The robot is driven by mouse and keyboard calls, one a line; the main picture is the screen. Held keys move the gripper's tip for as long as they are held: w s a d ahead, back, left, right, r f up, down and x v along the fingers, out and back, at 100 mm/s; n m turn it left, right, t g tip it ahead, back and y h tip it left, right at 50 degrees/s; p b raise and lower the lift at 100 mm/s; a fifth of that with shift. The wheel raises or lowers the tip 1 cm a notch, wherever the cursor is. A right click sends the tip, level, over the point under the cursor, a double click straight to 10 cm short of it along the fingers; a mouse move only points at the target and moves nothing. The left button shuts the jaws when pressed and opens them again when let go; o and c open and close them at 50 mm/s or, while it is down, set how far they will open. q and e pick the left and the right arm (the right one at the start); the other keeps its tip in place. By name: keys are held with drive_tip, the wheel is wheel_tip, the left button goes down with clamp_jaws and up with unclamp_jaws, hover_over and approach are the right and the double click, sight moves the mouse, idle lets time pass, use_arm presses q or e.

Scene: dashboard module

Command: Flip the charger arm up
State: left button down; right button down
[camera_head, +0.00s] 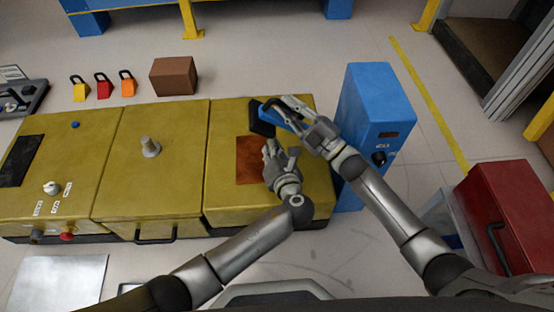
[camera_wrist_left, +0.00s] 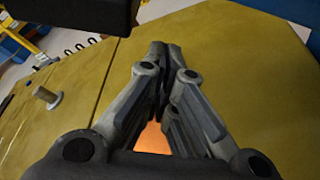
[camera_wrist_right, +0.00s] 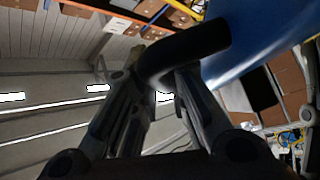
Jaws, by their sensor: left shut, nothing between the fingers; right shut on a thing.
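The charger arm, with a blue part (camera_head: 272,112) and a black block (camera_head: 261,119), stands at the right section of the yellow dashboard module (camera_head: 180,115). My right gripper (camera_head: 288,104) is shut on its black curved handle (camera_wrist_right: 190,50). In the right wrist view the handle runs between the fingers (camera_wrist_right: 155,78) toward the blue body (camera_wrist_right: 260,35). My left gripper (camera_head: 268,148) is shut and empty, just below the arm and over the orange-brown panel (camera_head: 249,165). In the left wrist view its fingertips (camera_wrist_left: 166,50) meet above the yellow top; a dark block (camera_wrist_left: 70,15) is at upper left.
A blue cabinet (camera_head: 372,95) stands close to the right of the module. A red box (camera_head: 510,205) is at far right. A brown box (camera_head: 174,76) and several padlocks (camera_head: 103,88) lie behind the module. A grey knob (camera_head: 150,147) rises from the middle section.

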use_arm(q)
drive_tip(key=shift+w+d+r, duration=0.1)
drive_tip(key=shift+d+r, duration=0.5)
drive_tip(key=shift+r, duration=0.2)
drive_tip(key=shift+w+d+r, duration=0.1)
drive_tip(key=shift+d+r, duration=0.45)
drive_tip(key=shift+r, duration=0.2)
use_arm(e)
drive_tip(key=shift+f, duration=0.1)
use_arm(q)
drive_tip(key=shift+r, duration=0.1)
